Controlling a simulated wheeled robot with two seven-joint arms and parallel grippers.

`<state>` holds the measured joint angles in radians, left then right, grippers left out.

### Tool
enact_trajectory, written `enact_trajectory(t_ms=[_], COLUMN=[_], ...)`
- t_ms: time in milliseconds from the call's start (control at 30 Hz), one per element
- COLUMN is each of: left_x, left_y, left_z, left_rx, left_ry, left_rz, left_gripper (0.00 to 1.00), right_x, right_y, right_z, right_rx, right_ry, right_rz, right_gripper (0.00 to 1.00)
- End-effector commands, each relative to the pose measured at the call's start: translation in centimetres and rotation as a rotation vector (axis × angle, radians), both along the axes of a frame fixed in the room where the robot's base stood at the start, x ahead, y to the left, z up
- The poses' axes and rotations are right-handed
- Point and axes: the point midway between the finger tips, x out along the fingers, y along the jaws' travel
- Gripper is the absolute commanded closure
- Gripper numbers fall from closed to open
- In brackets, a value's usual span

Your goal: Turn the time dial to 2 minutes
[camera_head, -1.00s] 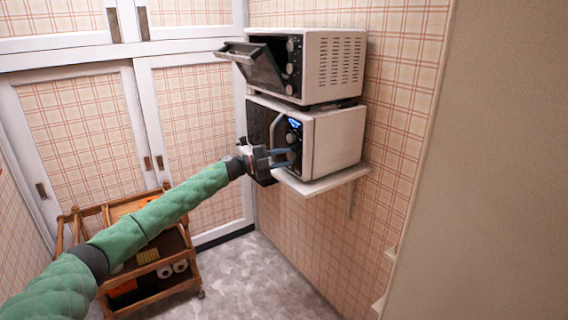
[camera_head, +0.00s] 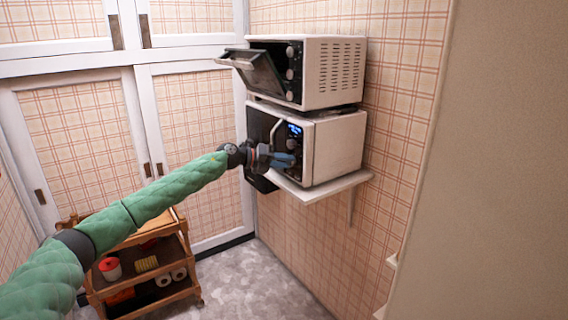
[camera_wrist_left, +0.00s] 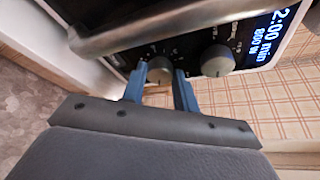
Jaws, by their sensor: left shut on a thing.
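The lower microwave (camera_head: 338,145) stands on a wall shelf, with its dark front facing left. Its lit display (camera_wrist_left: 267,38) reads 2:00 min and 800 W in the left wrist view. Two round dials show there: one nearer the display (camera_wrist_left: 217,61) and one farther from it, the time dial (camera_wrist_left: 160,70). My left gripper (camera_head: 287,160) is at the lower part of the control panel; in the wrist view its blue fingers (camera_wrist_left: 159,88) sit on both sides of the farther dial, shut on it. The nearer dial is free. My right gripper is not in view.
A toaster oven (camera_head: 325,72) with its door hanging open sits above the microwave. The white shelf (camera_head: 318,188) juts out below it. A wooden cart (camera_head: 150,292) with several items stands low at left. Floor (camera_head: 255,285) is clear to its right.

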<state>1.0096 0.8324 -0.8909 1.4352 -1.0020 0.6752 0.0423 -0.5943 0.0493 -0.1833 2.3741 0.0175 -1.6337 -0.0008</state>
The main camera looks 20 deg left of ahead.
Motion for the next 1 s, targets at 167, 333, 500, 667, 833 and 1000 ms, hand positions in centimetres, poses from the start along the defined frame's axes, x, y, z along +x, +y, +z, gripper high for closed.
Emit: enact_trajectory(t_ms=[167,333,500,667,833,1000], left_x=[-0.1,-0.1,-0.11,-0.11,-0.12,-0.1], left_y=[-0.08,-0.07,-0.08,-0.09,-0.1,-0.09], left_z=[-0.22,-0.22,-0.24,-0.26,-0.28,-0.17], left_rx=[0.065,0.098,0.111,0.112,0.111,0.111], left_ry=[-0.046,-0.071,-0.082,-0.082,-0.081,-0.082], left_rz=[-0.002,-0.001,-0.001,-0.001,-0.002,-0.001], left_gripper=[0.93,0.93,0.93,0.93,0.93,0.49], right_x=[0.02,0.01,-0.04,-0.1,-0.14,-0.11], right_y=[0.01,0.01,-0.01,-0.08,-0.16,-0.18], right_z=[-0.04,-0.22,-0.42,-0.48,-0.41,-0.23], right_rx=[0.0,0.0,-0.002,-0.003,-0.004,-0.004], right_ry=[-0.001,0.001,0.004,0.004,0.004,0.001], right_rz=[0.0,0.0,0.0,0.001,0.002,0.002], right_gripper=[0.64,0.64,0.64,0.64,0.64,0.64])
